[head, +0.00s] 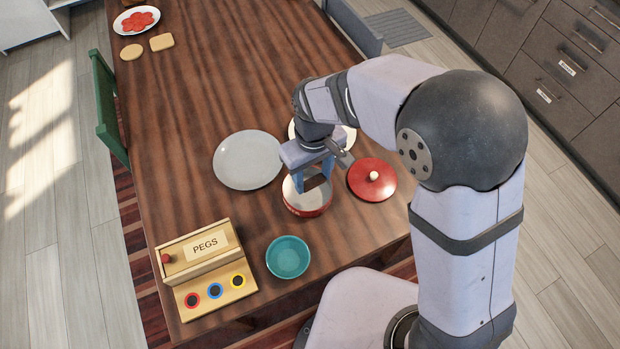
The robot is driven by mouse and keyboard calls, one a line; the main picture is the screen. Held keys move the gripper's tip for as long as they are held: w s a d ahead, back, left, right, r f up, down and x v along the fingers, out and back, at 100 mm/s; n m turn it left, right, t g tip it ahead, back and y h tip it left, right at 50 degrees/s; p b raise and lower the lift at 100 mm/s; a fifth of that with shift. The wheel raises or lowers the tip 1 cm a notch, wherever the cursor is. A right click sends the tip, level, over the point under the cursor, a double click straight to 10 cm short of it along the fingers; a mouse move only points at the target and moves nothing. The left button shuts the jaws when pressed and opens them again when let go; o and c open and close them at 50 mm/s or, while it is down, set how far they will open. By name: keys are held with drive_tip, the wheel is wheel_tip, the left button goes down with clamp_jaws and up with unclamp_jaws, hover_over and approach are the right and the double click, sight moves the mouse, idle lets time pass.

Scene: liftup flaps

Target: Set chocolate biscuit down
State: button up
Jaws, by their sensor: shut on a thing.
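My gripper (314,184) points down at a red pot (309,210) with a pale rim. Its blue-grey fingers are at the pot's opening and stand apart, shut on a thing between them. I cannot tell how far the fingertips are above the pot's floor.
A red lid (372,181) lies right of the pot. A grey plate (246,160) is left, a pale plate (349,138) partly hidden behind my arm. A teal bowl (288,257) and PEGS box (206,262) stand in front. Biscuits (162,42) and a plate of red slices (137,20) lie far left.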

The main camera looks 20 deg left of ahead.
drive_tip(key=a, duration=0.1)
drive_tip(key=n+b, duration=0.3)
drive_tip(key=n, duration=0.4)
approach(262, 166)
drive_tip(key=shift+f+p, duration=1.3)
drive_tip(key=shift+f, duration=1.75)
drive_tip(key=shift+f, duration=0.15)
drive_tip(key=o, duration=1)
